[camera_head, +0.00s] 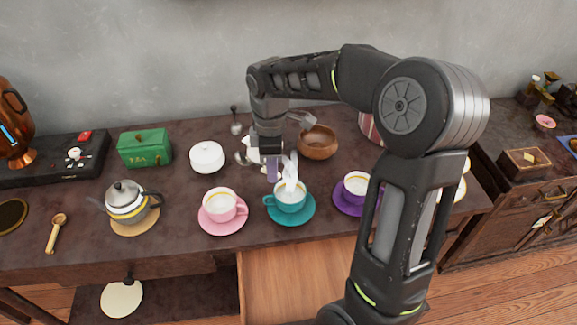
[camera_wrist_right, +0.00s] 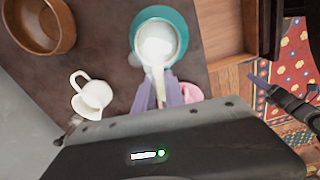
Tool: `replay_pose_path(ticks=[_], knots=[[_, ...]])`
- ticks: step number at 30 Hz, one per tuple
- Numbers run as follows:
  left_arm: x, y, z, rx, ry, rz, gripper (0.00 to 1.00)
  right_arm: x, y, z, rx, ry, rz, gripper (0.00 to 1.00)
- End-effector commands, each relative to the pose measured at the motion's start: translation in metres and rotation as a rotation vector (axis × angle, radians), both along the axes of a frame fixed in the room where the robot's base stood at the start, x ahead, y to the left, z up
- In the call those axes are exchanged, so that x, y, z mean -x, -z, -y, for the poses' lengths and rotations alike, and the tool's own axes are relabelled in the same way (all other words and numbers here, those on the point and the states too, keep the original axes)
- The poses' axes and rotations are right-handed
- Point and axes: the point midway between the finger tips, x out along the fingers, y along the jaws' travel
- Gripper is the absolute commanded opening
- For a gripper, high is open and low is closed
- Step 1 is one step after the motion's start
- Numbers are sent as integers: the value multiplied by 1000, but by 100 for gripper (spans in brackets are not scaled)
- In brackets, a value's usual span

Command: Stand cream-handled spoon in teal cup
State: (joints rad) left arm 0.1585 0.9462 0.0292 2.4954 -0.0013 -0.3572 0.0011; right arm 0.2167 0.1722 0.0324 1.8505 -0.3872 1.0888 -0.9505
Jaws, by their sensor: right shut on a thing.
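The teal cup (camera_head: 289,202) stands upright on a teal saucer (camera_head: 308,216) near the counter's front edge, with pale liquid and a white wisp over it. It also shows in the wrist view (camera_wrist_right: 138,29). My right gripper (camera_head: 272,168) is just behind and left of the cup, jaws pointing down, shut on the cream-handled spoon. In the wrist view the spoon (camera_wrist_right: 158,82) runs between the purple fingers (camera_wrist_right: 160,98) to the cup's opening. I cannot tell how deep its end is. In the head view the spoon is hard to make out. My left gripper is not in view.
A pink cup (camera_head: 219,204) is left of the teal cup, a purple cup (camera_head: 355,187) to its right. A white sugar bowl (camera_head: 207,156), a wooden bowl (camera_head: 318,145) and a teapot (camera_head: 127,203) stand around. A scoop (camera_head: 55,234) lies far left. An open drawer (camera_head: 290,280) is below.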

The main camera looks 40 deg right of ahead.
Motion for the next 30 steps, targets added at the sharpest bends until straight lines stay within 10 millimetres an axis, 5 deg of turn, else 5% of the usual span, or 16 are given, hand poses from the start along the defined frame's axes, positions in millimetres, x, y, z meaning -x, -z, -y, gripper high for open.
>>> replay_pose_path(ticks=[9, 15, 26, 30], knots=[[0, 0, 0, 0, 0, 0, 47, -52, 18, -88, 0, 610, -7, 0], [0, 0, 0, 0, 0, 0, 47, -67, 25, -124, 4, 875, -4, 0], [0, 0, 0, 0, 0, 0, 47, -70, 26, -132, 5, 944, -4, 0], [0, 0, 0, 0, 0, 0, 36, -69, 26, -132, 5, 943, -4, 0]])
